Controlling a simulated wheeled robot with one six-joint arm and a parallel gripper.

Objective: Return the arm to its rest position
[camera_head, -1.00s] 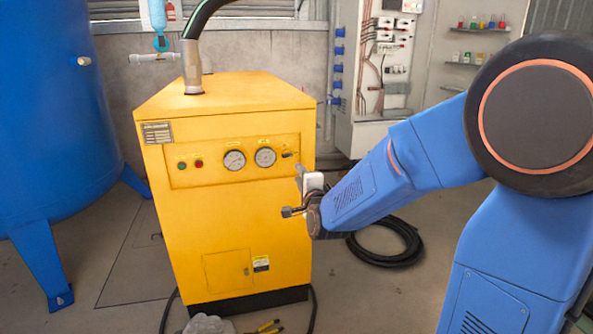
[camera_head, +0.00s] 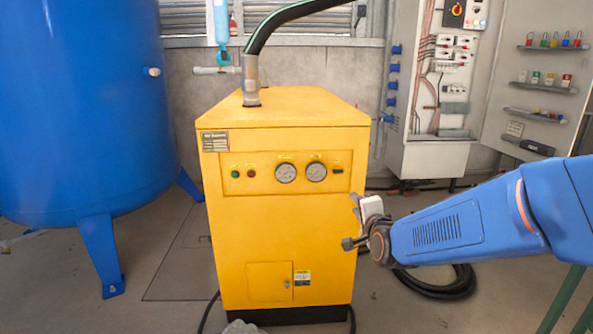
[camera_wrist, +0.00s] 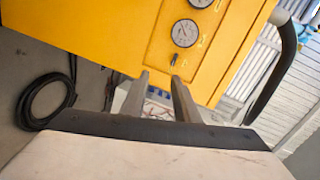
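My gripper (camera_head: 351,222) is at the end of my blue arm, in front of the right side of the yellow compressor cabinet (camera_head: 240,220) in the head view. In the wrist view the two fingers of my gripper (camera_wrist: 160,80) stand apart with a gap between them and nothing held. The yellow cabinet (camera_wrist: 110,35) with its gauges fills the upper part of the wrist view. I cannot tell from these views exactly how far the fingers are from the cabinet front.
A blue tank (camera_head: 85,120) stands at the left. An open electrical cabinet (camera_head: 440,100) and a board with padlocks (camera_head: 545,80) stand at the back right. A black hose coil (camera_head: 440,285) lies on the floor below my arm. A black hose (camera_head: 290,15) rises from the cabinet top.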

